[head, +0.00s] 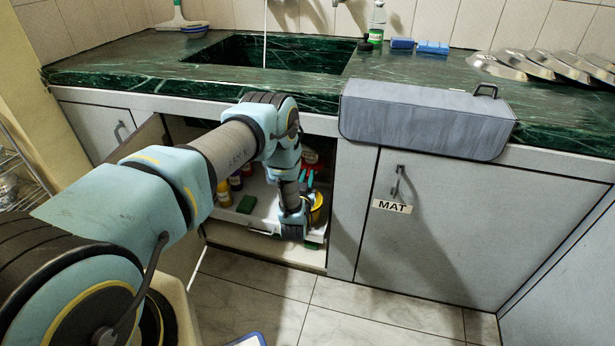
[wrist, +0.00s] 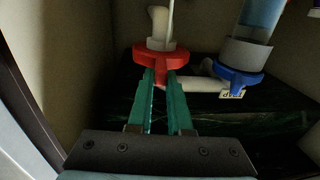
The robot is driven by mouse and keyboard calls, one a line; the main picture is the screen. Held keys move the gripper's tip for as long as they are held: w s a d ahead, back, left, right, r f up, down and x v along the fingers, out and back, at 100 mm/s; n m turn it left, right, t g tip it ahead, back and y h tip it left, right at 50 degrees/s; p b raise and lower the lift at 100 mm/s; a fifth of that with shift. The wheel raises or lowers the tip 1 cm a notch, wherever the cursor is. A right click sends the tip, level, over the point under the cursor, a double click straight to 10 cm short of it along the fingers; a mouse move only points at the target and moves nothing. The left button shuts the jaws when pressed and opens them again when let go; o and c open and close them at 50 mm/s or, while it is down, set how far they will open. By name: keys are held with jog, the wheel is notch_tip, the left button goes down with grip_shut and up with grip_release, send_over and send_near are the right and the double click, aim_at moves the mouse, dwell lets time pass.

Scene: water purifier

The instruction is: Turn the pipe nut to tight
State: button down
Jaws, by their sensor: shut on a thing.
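A red pipe nut (wrist: 160,62) sits on a white pipe in the wrist view, inside the cabinet. My gripper (wrist: 159,75) has its two teal fingers shut on the lower, near side of this red nut, with a narrow gap between them. A blue nut (wrist: 236,80) sits to the right, below a grey collar and a blue cylinder (wrist: 262,18). In the head view my gripper (head: 306,176) shows small inside the open cabinet under the sink. The red nut cannot be made out clearly there, and how tight it is cannot be told.
A white pipe (wrist: 195,84) runs between the nuts, beside a small label. A dark green slab (wrist: 200,122) lies behind my fingers. The cabinet's left wall (wrist: 70,45) is close.

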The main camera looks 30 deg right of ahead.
jog(key=shift+s+d+n+t+y+b, duration=0.25)
jog(key=shift+d+n+t+y+b, duration=0.4)
jog(key=shift+y, duration=0.3)
jog(key=shift+s+d+n+t+y+b, duration=0.25)
jog(key=shift+d+n+t+y+b, duration=0.15)
jog(key=shift+n+y+b, duration=0.45)
jog(key=c, duration=0.8)
grip_release()
jog(key=shift+c, duration=0.2)
jog(key=shift+s, duration=0.15)
jog(key=v, duration=1)
jog(key=shift+s+p, duration=0.3)
jog(key=shift+p, duration=0.05)
jog(key=shift+a, duration=0.1)
